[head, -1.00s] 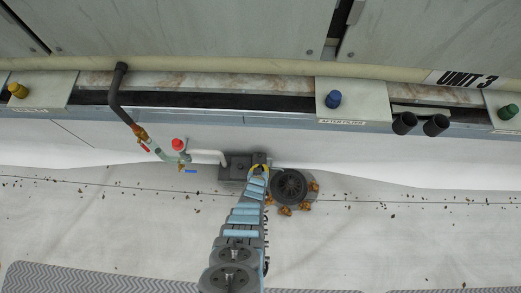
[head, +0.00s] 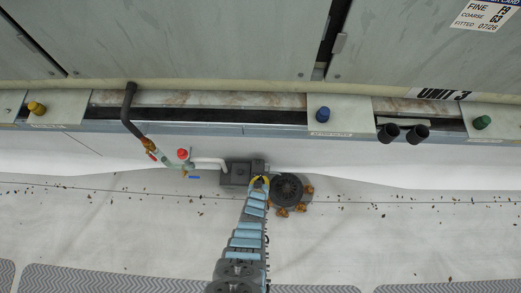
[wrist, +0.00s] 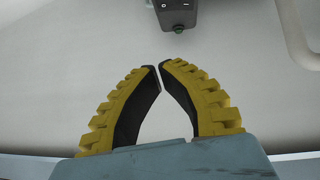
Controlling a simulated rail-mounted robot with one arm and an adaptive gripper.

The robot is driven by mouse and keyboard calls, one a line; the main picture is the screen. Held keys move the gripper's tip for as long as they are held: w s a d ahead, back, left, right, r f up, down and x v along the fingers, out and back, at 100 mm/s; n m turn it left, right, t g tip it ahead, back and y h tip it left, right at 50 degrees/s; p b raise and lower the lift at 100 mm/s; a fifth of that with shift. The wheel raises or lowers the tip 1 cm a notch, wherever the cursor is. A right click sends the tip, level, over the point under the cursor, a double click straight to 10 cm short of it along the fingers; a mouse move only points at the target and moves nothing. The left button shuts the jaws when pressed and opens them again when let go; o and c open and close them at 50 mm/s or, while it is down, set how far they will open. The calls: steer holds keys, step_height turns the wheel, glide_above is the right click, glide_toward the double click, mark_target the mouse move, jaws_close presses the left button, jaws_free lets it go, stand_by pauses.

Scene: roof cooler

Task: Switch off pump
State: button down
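The pump (head: 235,174) is a dark grey box on the pale floor by the wall, with a white pipe on its left side. My gripper (head: 260,180), with yellow ribbed fingers, is at the pump's right end in the head view and hides part of it. In the wrist view, my gripper (wrist: 160,65) has its fingertips together with nothing visible between them. A dark housing (wrist: 176,12) with a small marked switch face shows at the top edge there, ahead of the fingertips and apart from them. Its upper part is cut off.
A round dark drain (head: 287,189) ringed with brown leaves lies right of the pump. A red-topped valve (head: 183,154) on pipework stands left. A ledge with a blue knob (head: 323,114) runs behind. A pale pipe (wrist: 297,35) shows right in the wrist view.

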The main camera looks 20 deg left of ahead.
steer(key=v, duration=0.1)
steer(key=p+v, duration=0.1)
steer(key=shift+s+d+r, duration=0.1)
steer(key=shift+d+r, duration=0.1)
steer(key=shift+d, duration=0.05)
stand_by(0.5)
